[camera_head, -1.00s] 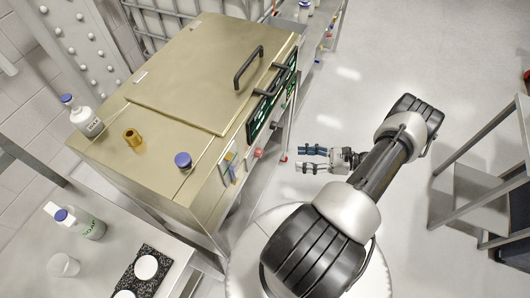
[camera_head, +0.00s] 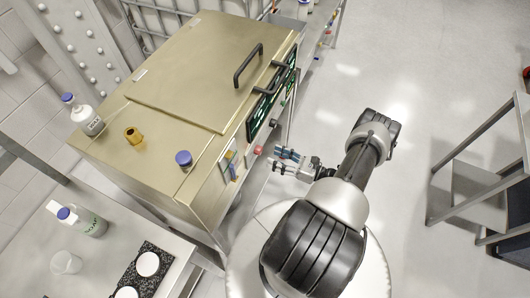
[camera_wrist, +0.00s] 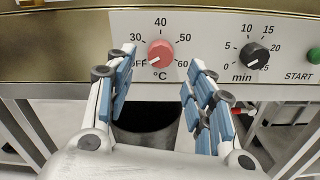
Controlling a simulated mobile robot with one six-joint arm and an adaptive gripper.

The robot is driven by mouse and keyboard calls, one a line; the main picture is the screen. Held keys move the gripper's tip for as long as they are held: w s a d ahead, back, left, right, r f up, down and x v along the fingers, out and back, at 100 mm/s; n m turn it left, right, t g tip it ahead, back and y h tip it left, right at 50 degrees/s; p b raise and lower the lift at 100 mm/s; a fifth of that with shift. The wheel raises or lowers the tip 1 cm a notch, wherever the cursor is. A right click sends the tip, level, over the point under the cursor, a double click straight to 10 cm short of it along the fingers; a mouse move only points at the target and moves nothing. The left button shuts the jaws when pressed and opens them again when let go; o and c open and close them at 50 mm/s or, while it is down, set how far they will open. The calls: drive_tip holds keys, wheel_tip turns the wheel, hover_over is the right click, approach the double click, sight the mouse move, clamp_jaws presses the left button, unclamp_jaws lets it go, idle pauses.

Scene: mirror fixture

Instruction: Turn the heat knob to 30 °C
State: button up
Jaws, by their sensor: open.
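The red heat knob (camera_wrist: 160,54) is on the front panel in the wrist view, with marks OFF, 30, 40, 50 and 60 °C around it. Its white pointer line is at its lower left, towards OFF. It also shows as a small red spot in the head view (camera_head: 258,150). My gripper (camera_wrist: 155,88) is open and empty, with its blue-padded fingers apart to the left and right below the knob. In the head view my gripper (camera_head: 281,161) is just right of the panel, with a small gap to the knob.
A black minute knob (camera_wrist: 254,56) and a green START button (camera_wrist: 314,55) are right of the heat knob. A gold-coloured machine lid (camera_head: 190,75) carries black handles. A side table (camera_head: 110,215) with bottles is at the lower left. Open floor (camera_head: 400,70) is on the right.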

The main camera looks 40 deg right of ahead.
sight(261, 152)
drive_tip(key=x, duration=0.5)
drive_tip(key=shift+w+a, duration=0.1)
drive_tip(key=shift+w, duration=0.1)
drive_tip(key=shift+c, duration=0.5)
drive_tip(key=c, duration=1)
